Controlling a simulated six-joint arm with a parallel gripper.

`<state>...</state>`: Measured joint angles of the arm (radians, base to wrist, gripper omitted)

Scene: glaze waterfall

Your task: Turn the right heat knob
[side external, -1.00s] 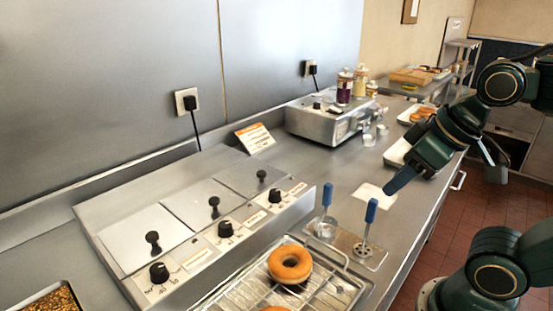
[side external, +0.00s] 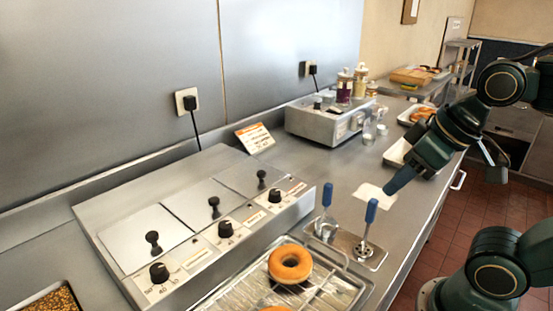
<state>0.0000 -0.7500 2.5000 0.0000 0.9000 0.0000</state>
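A long steel warmer (side external: 140,196) stands on the counter at the left, with three black heat knobs along its sloped front. The right heat knob (side external: 275,195) is the farthest from the camera. The middle knob (side external: 225,229) and the left knob (side external: 159,272) are nearer. Separate black lid handles rise behind them. My gripper (side external: 390,187) is in the air over the counter, well to the right of the right knob and touching nothing that I can see. Its blue fingertips point down and left. They overlap in this view, so the gap between them cannot be told.
Two blue-handled tools (side external: 370,212) stand upright in a steel holder between my gripper and the warmer. A wire rack with a donut (side external: 290,264) is in front of the warmer. A second steel appliance (side external: 320,124), jars (side external: 344,88) and trays stand farther back.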

